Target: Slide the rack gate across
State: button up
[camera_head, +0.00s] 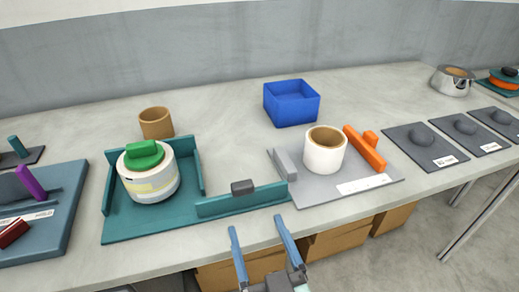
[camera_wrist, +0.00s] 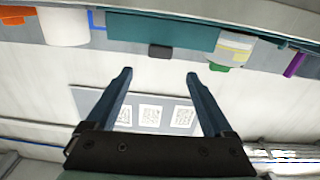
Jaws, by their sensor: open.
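The teal rack (camera_head: 150,227) has low walls at its left and back. Its teal gate (camera_head: 228,205) is a low upright panel along the right part of the front, with a dark grey handle (camera_head: 242,187) on it. The front left of the rack has no panel before it. A white reel (camera_head: 152,185) with a green block (camera_head: 144,154) on top stands in the left part. My gripper (camera_head: 256,226) is open and empty in front of the gate, apart from the handle. In the wrist view the handle (camera_wrist: 160,51) lies beyond and between the fingertips (camera_wrist: 158,73).
To the right, a grey plate (camera_head: 291,188) bears a white roll (camera_head: 323,157) and an orange bar (camera_head: 364,148). A blue bin (camera_head: 291,104) and a brown ring (camera_head: 156,123) stand behind. A blue tray (camera_head: 50,243) lies at left. Cardboard boxes (camera_head: 345,236) are below the table.

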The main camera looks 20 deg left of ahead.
aim_at(244, 191)
jog(key=p+x, duration=0.4)
jog(key=x, duration=0.7)
jog(key=shift+w+a, duration=0.15)
jog(key=shift+w, duration=0.05)
grip_shut()
dwell(0.4)
